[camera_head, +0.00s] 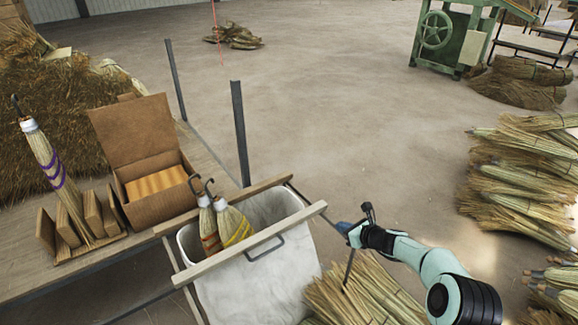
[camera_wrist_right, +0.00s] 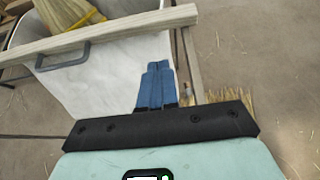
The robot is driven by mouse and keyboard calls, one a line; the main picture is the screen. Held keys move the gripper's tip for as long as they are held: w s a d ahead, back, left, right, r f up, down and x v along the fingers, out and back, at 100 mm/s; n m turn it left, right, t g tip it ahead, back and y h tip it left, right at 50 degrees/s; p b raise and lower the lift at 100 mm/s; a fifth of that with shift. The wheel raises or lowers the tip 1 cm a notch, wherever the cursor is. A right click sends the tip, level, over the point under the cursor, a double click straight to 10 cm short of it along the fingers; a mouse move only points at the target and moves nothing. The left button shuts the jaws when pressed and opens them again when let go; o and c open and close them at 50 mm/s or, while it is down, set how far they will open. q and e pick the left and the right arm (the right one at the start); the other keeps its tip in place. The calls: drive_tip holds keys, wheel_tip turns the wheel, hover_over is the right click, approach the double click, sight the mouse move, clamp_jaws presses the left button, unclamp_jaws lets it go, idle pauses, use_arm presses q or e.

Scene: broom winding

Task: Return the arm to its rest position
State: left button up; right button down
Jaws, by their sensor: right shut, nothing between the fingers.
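My right gripper (camera_head: 342,227) is at the right side of the white bin (camera_head: 262,285), just outside its wooden rail. Its blue fingers are closed together with nothing between them, as the right wrist view (camera_wrist_right: 155,68) also shows. My right arm reaches in from the lower right of the head view. Two small brooms, one with orange bands (camera_head: 208,228) and one with yellow bands (camera_head: 233,226), stand in the bin with hooks up. One yellow-banded broom head (camera_wrist_right: 68,12) shows at the top of the wrist view. My left gripper is out of view.
A wooden table (camera_head: 30,272) at left holds an open cardboard box (camera_head: 150,165) and a purple-banded broom (camera_head: 50,165) in a wooden rack. Straw bundles (camera_head: 365,290) lie below my right arm, with more (camera_head: 520,185) at right. Dark posts (camera_head: 240,130) stand behind the bin.

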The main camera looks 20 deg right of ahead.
drive_tip(key=s+a+f+n+g+p, duration=0.4)
drive_tip(key=s+a+f+n, duration=0.2)
drive_tip(key=s+f, duration=0.35)
drive_tip(key=s+a+f+n+g+p, duration=0.3)
drive_tip(key=s+a+f+n+g, duration=0.35)
drive_tip(key=s, duration=0.45)
use_arm(q)
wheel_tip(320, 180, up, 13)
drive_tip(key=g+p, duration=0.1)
drive_tip(key=p, duration=0.6)
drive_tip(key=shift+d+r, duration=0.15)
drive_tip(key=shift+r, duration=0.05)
use_arm(e)
drive_tip(key=s+a+r+n+g, duration=0.1)
drive_tip(key=s+a+n, duration=0.5)
drive_tip(key=s, duration=0.5)
drive_tip(key=s+a+r+n+g, duration=0.1)
drive_tip(key=s+a+n, duration=0.6)
drive_tip(key=s+n, duration=0.3)
drive_tip(key=shift+s, duration=1.2)
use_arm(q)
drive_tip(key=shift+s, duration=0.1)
use_arm(e)
drive_tip(key=shift+r, duration=0.1)
